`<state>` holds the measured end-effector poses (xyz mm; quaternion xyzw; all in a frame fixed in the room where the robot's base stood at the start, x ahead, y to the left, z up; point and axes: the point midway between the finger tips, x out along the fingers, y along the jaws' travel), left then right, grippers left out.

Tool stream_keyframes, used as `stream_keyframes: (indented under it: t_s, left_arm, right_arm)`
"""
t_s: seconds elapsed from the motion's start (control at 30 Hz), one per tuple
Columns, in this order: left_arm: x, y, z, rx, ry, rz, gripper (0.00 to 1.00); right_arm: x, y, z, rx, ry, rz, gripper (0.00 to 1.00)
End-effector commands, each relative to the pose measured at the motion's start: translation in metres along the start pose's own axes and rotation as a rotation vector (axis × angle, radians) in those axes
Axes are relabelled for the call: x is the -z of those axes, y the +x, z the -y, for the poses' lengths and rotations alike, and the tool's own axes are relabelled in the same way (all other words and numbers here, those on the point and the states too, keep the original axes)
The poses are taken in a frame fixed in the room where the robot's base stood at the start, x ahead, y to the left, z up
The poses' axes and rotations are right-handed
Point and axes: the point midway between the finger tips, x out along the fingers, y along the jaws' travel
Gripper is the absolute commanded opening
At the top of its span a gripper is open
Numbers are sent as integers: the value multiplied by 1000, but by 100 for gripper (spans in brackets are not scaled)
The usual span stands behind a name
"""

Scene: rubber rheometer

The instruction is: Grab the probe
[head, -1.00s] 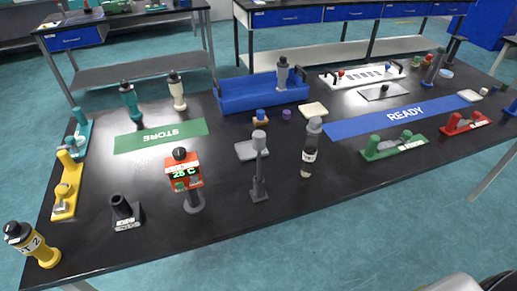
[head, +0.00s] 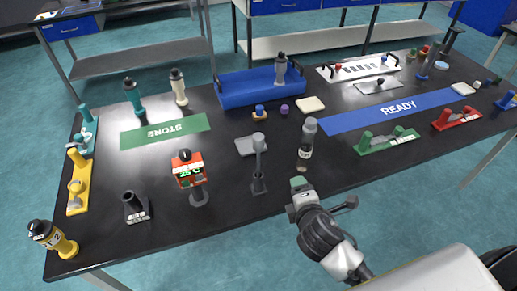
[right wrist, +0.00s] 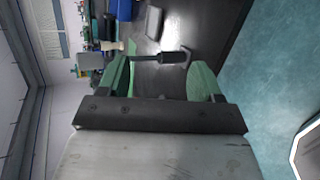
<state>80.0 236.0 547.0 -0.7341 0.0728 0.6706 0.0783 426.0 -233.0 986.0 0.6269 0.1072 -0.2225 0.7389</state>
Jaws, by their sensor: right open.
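In the right wrist view, a dark grey upright (right wrist: 175,57), apparently the same piece, shows sideways beyond and between the fingers. My right gripper (head: 299,184) is over the table's front edge, right of the grey instrument and apart from it. In the right wrist view its green fingers (right wrist: 158,82) are apart with nothing between them. My left gripper is in neither current view.
A red display unit (head: 187,170) is left of the grey instrument.

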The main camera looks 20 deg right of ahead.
Motion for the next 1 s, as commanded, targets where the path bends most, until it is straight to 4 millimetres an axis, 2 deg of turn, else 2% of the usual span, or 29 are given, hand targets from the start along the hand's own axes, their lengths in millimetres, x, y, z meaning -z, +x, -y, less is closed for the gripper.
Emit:
stream_keyframes:
  t_s: [0.03, 0.1, 0.2, 0.3, 0.4, 0.5, 0.8, 1.0]
  left_arm:
    - [0, -2, 0, 0, 0, 0, 0]
    - [1, -2, 0, 0, 0, -1, 0]
    - [1, -3, 0, 0, 0, -1, 0]
    - [1, -3, 0, 0, 0, -1, 0]
    - [1, -3, 0, 0, 0, -1, 0]
    - [2, -5, 0, 0, 1, -2, 0]
    - [3, -13, 0, 0, 1, -2, 0]
    - [3, -15, 0, -1, 2, -3, 0]
  right_arm:
    - [2, 9, -22, -109, -204, -2, 66]
    - [8, 19, -46, -258, -507, 5, 66]
    - [19, 29, -69, -439, -905, 38, 66]
    - [29, 36, -80, -559, -1191, 72, 66]
    - [35, 39, -84, -626, -1351, 95, 66]
    - [39, 45, -89, -649, -1406, 105, 66]
    - [53, 80, -110, -648, -1403, 104, 66]
    - [60, 93, -116, -648, -1399, 103, 66]
